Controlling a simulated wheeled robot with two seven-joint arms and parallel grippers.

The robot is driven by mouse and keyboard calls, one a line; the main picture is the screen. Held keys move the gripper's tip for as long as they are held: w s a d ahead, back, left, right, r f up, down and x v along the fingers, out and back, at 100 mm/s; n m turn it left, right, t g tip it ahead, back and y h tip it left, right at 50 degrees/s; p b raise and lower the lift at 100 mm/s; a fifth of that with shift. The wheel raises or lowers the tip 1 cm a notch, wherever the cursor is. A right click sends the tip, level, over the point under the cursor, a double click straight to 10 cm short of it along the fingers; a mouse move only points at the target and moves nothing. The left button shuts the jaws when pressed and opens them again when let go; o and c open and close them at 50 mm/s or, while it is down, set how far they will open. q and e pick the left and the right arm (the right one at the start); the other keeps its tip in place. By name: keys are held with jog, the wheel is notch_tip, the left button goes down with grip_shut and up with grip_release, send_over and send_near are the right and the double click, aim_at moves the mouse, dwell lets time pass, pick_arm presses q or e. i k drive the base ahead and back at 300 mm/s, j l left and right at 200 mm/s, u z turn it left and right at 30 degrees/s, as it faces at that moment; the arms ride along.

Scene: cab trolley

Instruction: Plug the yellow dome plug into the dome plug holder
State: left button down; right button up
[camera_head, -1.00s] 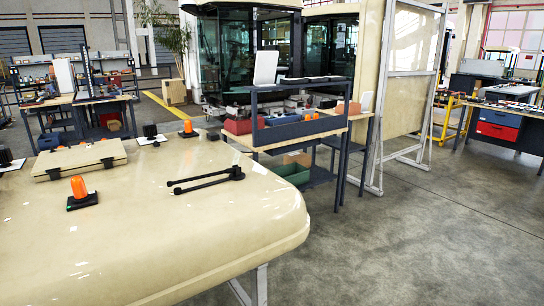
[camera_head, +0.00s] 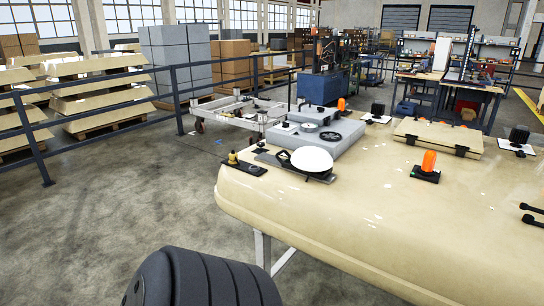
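A small yellow plug-like piece (camera_head: 232,158) stands at the near left corner of the cream cab roof panel (camera_head: 330,212). It sits on or at the end of a flat black plate (camera_head: 246,168). Beside it to the right is a white dome (camera_head: 312,158) on a dark base, with a black loop at its left side. I cannot tell for sure which part is the dome plug holder; the details are too small. Neither of my grippers is in view.
Grey box-shaped units (camera_head: 318,135) stand behind the dome. Orange beacons (camera_head: 428,162) and a beige flat case (camera_head: 438,137) lie further right on the panel. A dark railing (camera_head: 180,95) runs at the left. The floor (camera_head: 120,210) left of the panel is open.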

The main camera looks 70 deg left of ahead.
aim_at(232, 155)
jog(key=u, duration=2.5)
